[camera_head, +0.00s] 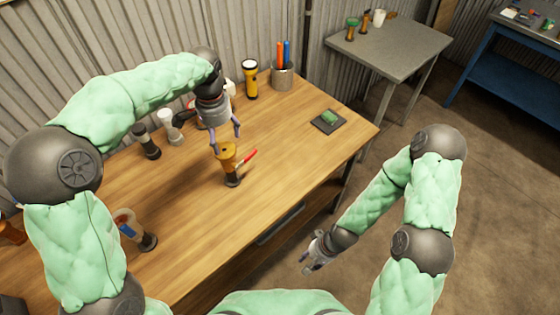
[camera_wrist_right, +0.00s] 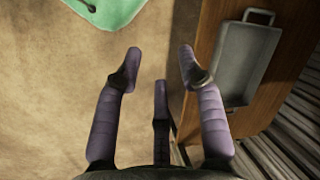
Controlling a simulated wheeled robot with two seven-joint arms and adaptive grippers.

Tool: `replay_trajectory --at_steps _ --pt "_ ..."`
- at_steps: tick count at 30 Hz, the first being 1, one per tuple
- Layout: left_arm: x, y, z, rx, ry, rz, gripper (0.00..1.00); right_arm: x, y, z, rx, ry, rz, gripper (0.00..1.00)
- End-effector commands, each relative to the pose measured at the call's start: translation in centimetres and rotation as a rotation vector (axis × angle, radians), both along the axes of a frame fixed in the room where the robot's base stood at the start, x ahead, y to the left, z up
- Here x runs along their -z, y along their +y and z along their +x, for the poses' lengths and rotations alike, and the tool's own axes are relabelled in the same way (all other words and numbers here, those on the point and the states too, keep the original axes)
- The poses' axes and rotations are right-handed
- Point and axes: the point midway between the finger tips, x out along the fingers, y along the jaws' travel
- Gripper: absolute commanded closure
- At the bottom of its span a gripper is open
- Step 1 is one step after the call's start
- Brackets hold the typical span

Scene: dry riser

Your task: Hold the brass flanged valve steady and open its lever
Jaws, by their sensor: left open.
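The brass flanged valve (camera_head: 228,159) stands upright on the wooden workbench, on a dark lower body. Its red lever (camera_head: 248,157) sticks out to the right and slants upward. My left gripper (camera_head: 225,142) is open just above the valve, with its fingers pointing down around the brass top; I cannot tell whether they touch it. My right gripper (camera_head: 310,264) hangs low in front of the bench, away from the valve. In the right wrist view its fingers (camera_wrist_right: 157,65) are spread with nothing between them.
The workbench (camera_head: 300,160) is clear right of the valve. A yellow flashlight (camera_head: 251,80), a pen cup (camera_head: 282,77) and dark-based fittings (camera_head: 146,142) stand along its back. A green item sits on a dark pad (camera_head: 328,123).

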Motion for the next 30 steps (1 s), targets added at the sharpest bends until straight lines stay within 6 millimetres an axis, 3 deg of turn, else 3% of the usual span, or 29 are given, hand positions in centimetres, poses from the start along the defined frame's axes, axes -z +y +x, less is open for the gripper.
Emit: replay_trajectory --at_steps 8,14,21,25,30 --pt "0.0 0.0 0.0 0.000 0.000 0.000 0.25 -4.7 0.9 1.9 -0.046 0.110 0.162 0.61" --pt "0.0 0.0 0.0 0.000 0.000 0.000 0.25 -10.4 3.4 5.1 -0.071 0.081 0.398 0.61" --pt "0.0 0.0 0.0 0.000 0.000 0.000 0.25 -19.2 6.3 10.6 -0.078 -0.090 0.738 0.61" --pt "0.1 0.0 0.0 0.000 0.000 0.000 0.25 -20.7 7.9 13.9 0.050 -0.119 0.903 0.61" --pt "0.1 0.0 0.0 0.000 0.001 0.001 0.25 -22.9 8.5 18.1 0.190 -0.199 1.091 0.61"
